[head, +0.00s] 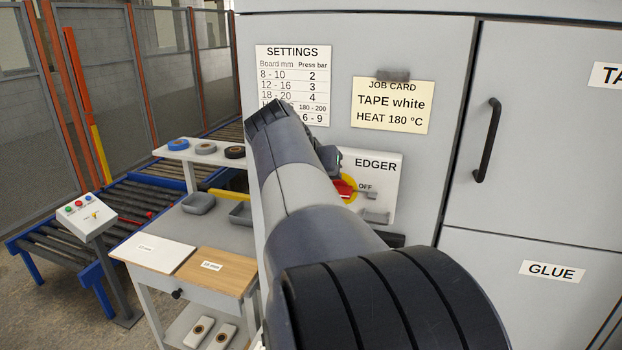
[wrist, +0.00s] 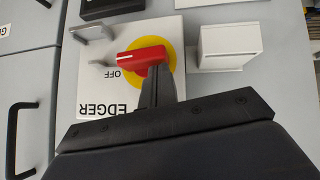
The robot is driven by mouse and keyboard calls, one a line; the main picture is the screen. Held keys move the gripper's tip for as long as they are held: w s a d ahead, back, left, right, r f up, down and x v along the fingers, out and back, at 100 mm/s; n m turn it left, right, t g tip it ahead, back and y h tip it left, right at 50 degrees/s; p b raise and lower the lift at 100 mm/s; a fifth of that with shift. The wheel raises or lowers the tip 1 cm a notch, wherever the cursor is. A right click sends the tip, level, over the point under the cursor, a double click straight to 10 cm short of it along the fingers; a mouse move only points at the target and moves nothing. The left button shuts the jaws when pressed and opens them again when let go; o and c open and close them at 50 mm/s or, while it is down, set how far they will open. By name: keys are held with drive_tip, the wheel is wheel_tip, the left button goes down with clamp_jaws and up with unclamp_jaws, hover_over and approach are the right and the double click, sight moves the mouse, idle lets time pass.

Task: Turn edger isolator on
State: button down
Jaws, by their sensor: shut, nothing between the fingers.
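The edger isolator is a red rotary handle on a yellow disc, on a white panel marked EDGER (head: 386,165). In the head view the red handle (head: 343,188) is partly hidden behind my arm and lies toward the word OFF. In the wrist view, which is upside down, the handle (wrist: 140,56) lies sideways, with its white mark at the OFF end. My gripper (wrist: 159,69) is shut and empty, with its fingertips at the handle's right part. I cannot tell whether they touch it. In the head view the fingers are hidden by my arm.
Small grey tabs (head: 376,217) stick out below the handle and beside OFF. A white box (wrist: 221,47) juts out beside the panel. A job card (head: 391,106) reads TAPE white, HEAT 180 °C. A black door handle (head: 487,140) is to the right; a bench with boards (head: 217,270) is at left.

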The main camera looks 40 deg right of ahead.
drive_tip(key=f+n+g+h+b, duration=0.1)
drive_tip(key=n+g+h+b, duration=0.1)
drive_tip(key=f+n+g+h+b, duration=0.2)
drive_tip(key=n+g+h, duration=0.1)
drive_tip(key=w+f+n+g+h+b, duration=0.1)
drive_tip(key=f+n+g+h+b, duration=0.1)
drive_tip(key=g+b, duration=0.1)
drive_tip(key=shift+w+a+f+h, duration=0.1)
drive_tip(key=shift+a+f+h, duration=0.1)
drive_tip(key=shift+a+h, duration=0.15)
idle(0.5)
idle(0.8)
drive_tip(key=b+v, duration=0.2)
drive_tip(key=v, duration=0.8)
drive_tip(key=shift+a, duration=0.35)
